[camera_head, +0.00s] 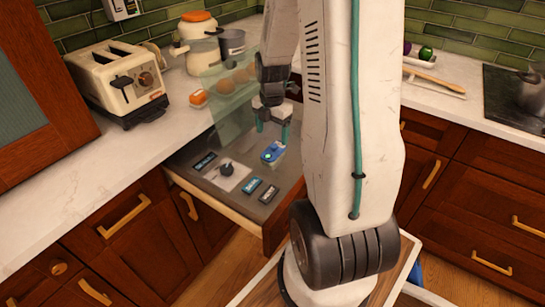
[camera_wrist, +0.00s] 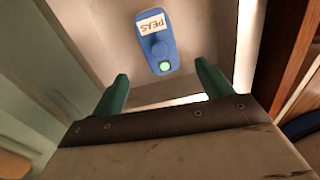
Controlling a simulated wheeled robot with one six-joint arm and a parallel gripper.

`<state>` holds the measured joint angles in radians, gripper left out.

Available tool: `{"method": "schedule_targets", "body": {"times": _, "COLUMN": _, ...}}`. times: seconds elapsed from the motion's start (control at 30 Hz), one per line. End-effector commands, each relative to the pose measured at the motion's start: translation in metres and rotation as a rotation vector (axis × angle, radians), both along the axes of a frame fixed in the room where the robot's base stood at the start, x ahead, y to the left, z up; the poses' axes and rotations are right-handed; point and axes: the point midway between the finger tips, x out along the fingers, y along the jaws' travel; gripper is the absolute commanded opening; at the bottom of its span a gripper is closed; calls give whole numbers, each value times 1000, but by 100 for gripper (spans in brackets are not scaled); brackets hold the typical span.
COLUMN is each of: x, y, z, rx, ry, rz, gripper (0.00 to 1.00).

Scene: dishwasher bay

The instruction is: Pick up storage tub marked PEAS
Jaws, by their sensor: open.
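The PEAS tub is a small blue piece (camera_wrist: 157,38) with a white label reading PEAS, upside down in the wrist view, a raised round knob and a green round spot at its near end. In the head view the blue tub (camera_head: 271,153) lies in the open drawer (camera_head: 213,207), toward its right side. My gripper (camera_head: 272,131) is open, with green fingers pointing down just above the tub. In the wrist view the gripper (camera_wrist: 161,72) has its fingers spread wide, with the tub ahead between them. Nothing is held.
The drawer also holds a white plate with a dark knob (camera_head: 227,170) and several dark labelled pieces. A clear greenish panel (camera_head: 228,108) stands at the drawer's back left.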

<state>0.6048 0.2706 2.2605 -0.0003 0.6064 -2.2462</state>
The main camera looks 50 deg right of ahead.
Motion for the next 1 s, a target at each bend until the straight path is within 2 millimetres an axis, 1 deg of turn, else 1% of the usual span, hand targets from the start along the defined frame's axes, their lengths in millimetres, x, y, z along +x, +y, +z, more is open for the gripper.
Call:
{"method": "schedule_targets", "body": {"times": 0.03, "x": -1, "y": -6, "z": -8, "rx": 3, "ry": 4, "rz": 27, "gripper": 78}}
{"method": "schedule_targets", "body": {"times": 0.17, "x": -2, "y": -11, "z": -22, "rx": 4, "ry": 5, "rz": 68, "gripper": 78}}
{"method": "schedule_targets", "body": {"times": 0.37, "x": -1, "y": -11, "z": -44, "rx": 4, "ry": 5, "rz": 71, "gripper": 78}}
{"method": "schedule_targets", "body": {"times": 0.6, "x": 0, "y": -11, "z": -79, "rx": 4, "ry": 6, "rz": 70, "gripper": 78}}
{"method": "schedule_targets", "body": {"times": 0.7, "x": 1, "y": -11, "z": -89, "rx": 4, "ry": 5, "rz": 70, "gripper": 78}}
{"method": "schedule_targets", "body": {"times": 0.8, "x": 1, "y": -11, "z": -92, "rx": 3, "ry": 3, "rz": 69, "gripper": 78}}
{"method": "schedule_targets", "body": {"times": 0.97, "x": 1, "y": -11, "z": -92, "rx": 2, "ry": 2, "rz": 69, "gripper": 78}}
{"method": "schedule_targets", "body": {"times": 1.0, "x": 1, "y": -11, "z": -92, "rx": 2, "ry": 2, "rz": 69, "gripper": 72}}
